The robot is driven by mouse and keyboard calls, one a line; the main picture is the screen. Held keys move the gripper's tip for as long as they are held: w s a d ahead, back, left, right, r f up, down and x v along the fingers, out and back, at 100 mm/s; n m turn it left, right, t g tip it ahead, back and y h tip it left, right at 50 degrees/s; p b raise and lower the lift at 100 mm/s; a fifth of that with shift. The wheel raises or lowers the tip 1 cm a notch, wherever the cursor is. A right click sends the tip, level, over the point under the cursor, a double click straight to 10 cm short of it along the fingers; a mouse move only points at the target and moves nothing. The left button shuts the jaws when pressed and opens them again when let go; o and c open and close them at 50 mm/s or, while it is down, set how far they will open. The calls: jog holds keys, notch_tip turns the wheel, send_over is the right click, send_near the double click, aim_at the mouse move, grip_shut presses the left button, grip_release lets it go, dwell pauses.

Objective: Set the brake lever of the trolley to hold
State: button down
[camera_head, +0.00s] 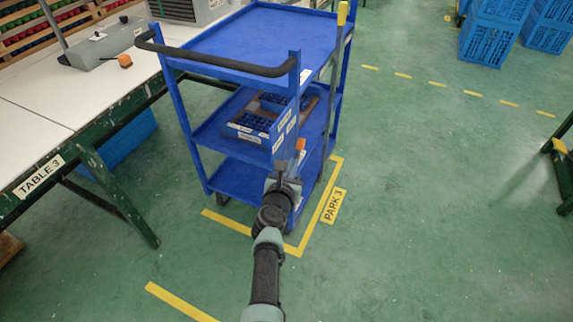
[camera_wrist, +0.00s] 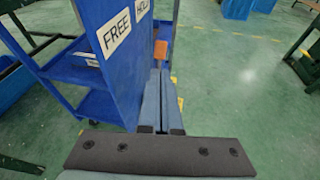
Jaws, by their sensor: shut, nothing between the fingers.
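The blue trolley (camera_head: 258,28) stands beside the table. FREE (camera_wrist: 115,31) and HOLD (camera_wrist: 142,8) labels are on its blue side panel. An orange piece (camera_head: 300,144), which looks like the brake lever's handle, shows just past my gripper (camera_head: 284,178). It also shows in the wrist view (camera_wrist: 160,49), below and right of the HOLD label, nearer HOLD than FREE. The rest of the lever is hidden. My gripper (camera_wrist: 165,72) is shut and empty, with its fingertips just short of the orange piece in the picture. I cannot tell whether they touch it.
A grey rod with a yellow top (camera_head: 342,13) stands at the trolley's right side. A blue bin (camera_head: 250,124) sits on the middle shelf. Table 3 (camera_head: 35,115) is at the left. Yellow PARK 3 lines (camera_head: 323,208) edge the trolley.

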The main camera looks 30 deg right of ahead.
jog(key=r+p+v, duration=0.1)
jog(key=p+v, duration=0.3)
jog(key=v, duration=0.2)
jog(key=shift+r, duration=0.25)
jog(key=shift+w+d, duration=0.1)
